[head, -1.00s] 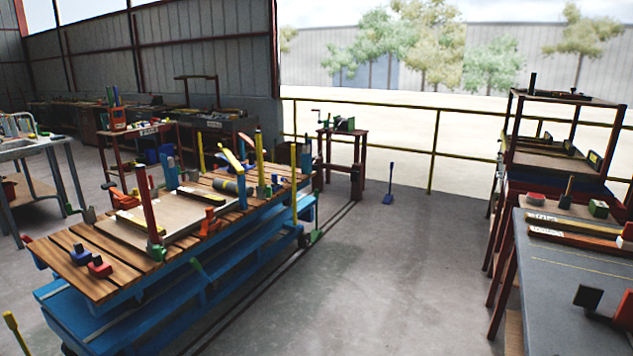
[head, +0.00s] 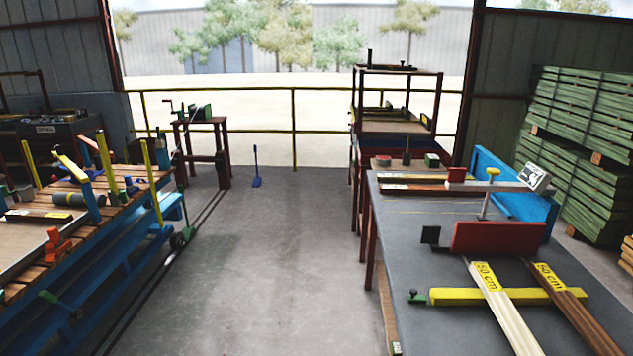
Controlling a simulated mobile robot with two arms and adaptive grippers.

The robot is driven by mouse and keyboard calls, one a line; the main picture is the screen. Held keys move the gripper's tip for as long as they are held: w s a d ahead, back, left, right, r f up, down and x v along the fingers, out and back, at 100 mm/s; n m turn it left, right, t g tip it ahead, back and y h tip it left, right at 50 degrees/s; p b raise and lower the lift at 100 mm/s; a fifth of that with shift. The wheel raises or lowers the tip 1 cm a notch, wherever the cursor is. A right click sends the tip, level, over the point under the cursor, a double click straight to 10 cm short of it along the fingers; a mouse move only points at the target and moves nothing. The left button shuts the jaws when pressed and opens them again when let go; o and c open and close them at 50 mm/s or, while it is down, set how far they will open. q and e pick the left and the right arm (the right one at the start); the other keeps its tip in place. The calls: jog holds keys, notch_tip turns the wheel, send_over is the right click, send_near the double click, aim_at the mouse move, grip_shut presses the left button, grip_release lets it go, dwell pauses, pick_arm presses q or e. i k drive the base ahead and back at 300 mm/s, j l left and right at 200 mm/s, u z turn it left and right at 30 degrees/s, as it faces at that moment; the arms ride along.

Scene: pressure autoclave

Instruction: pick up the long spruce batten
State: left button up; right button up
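On the grey table (head: 400,240) at the right lies a pale wood batten (head: 508,318) with a yellow label that seems to read "50 cm". It looks like spruce. It runs toward me over a yellow bar (head: 455,296) and leaves the picture at the bottom, so its near end is hidden. Beside it, apart and to its right, lies a darker brown batten (head: 580,318) with a similar yellow label. Neither of my grippers is in view.
A red fence (head: 498,238) and a blue rail (head: 515,195) stand on the table behind the battens. Shorter labelled strips (head: 430,188) lie at its far end. A slatted workbench (head: 120,210) stands left. The concrete floor (head: 270,260) between is clear.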

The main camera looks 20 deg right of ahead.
aim_at(524, 343)
jog(key=z, duration=2.35)
jog(key=i+j+z, duration=0.1)
jog(key=j+z, duration=0.9)
jog(key=j, duration=0.2)
jog(key=k+j+z, duration=0.1)
jog(key=j+z, duration=0.4)
jog(key=j, duration=0.15)
